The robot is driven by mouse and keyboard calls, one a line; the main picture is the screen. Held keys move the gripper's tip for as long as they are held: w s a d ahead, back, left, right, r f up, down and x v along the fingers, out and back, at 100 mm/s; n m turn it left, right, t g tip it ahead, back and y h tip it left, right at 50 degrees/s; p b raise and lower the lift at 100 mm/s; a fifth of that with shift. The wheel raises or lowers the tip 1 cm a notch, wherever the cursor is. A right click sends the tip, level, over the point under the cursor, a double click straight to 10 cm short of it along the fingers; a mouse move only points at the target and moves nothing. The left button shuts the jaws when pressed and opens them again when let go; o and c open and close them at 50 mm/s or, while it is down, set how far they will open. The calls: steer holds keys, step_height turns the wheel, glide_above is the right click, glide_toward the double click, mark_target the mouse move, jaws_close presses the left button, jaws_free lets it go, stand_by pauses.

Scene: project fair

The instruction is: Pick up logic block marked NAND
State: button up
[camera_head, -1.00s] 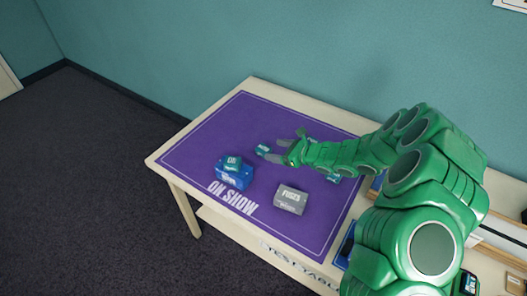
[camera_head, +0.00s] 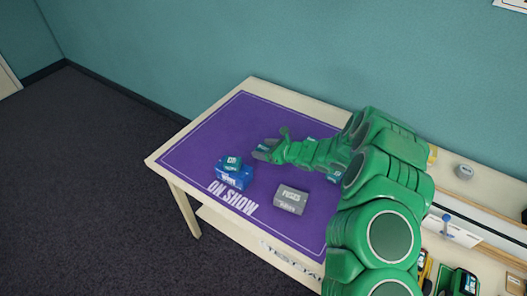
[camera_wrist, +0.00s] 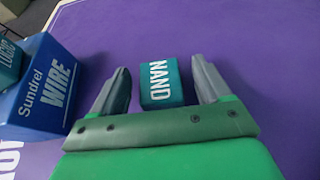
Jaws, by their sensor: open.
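The teal logic block marked NAND (camera_wrist: 160,82) lies on the purple mat (camera_wrist: 235,45) in the wrist view. My gripper is open and empty. In the head view my gripper (camera_head: 262,151) is low over the mat (camera_head: 215,125), and it hides the NAND block there.
A blue Sundrel WIRE box (camera_wrist: 42,90) stands left of my gripper, with a teal block marked LOGIC (camera_wrist: 8,62) on top. In the head view a grey FUSES box (camera_head: 291,199) stands nearer the front. The mat's far left is clear.

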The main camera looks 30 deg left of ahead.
steer(key=shift+a+f, duration=0.1)
steer(key=shift+a, duration=0.15)
steer(key=c, duration=1.1)
steer(key=shift+o, duration=0.2)
